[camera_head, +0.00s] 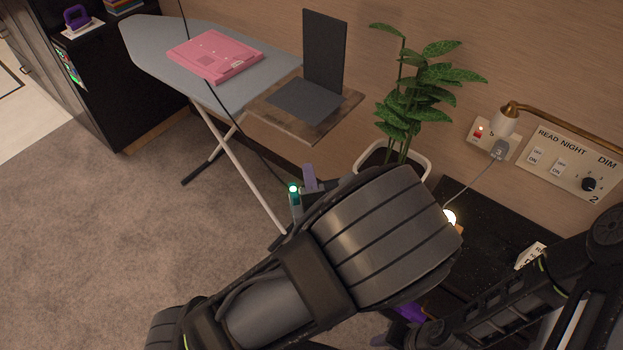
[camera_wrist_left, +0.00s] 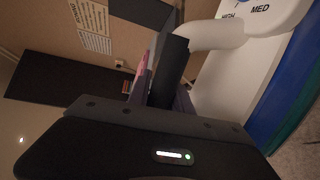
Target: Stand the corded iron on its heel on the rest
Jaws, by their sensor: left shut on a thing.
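My left gripper (camera_wrist_left: 168,95) is shut on the handle of the corded iron (camera_wrist_left: 215,36). In the left wrist view the iron has a white body and handle, HIGH and MED markings and a blue-green edge. In the head view my left arm hides most of it; a small teal part (camera_head: 296,205) shows beside a gripper finger (camera_head: 310,177). A dark cord runs from the top down to it. The rest (camera_head: 345,107), with a dark flat plate and an upright dark panel, is at the ironing board's right end, above and apart from the iron. My right gripper is not visible.
The ironing board (camera_head: 150,45) carries a pink folded cloth (camera_head: 213,54). A potted plant (camera_head: 410,105) stands right of the rest. A black cabinet (camera_head: 115,85) holds a purple object (camera_head: 78,16). A dark table (camera_head: 500,225) is at right. Carpet (camera_head: 110,250) at left is clear.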

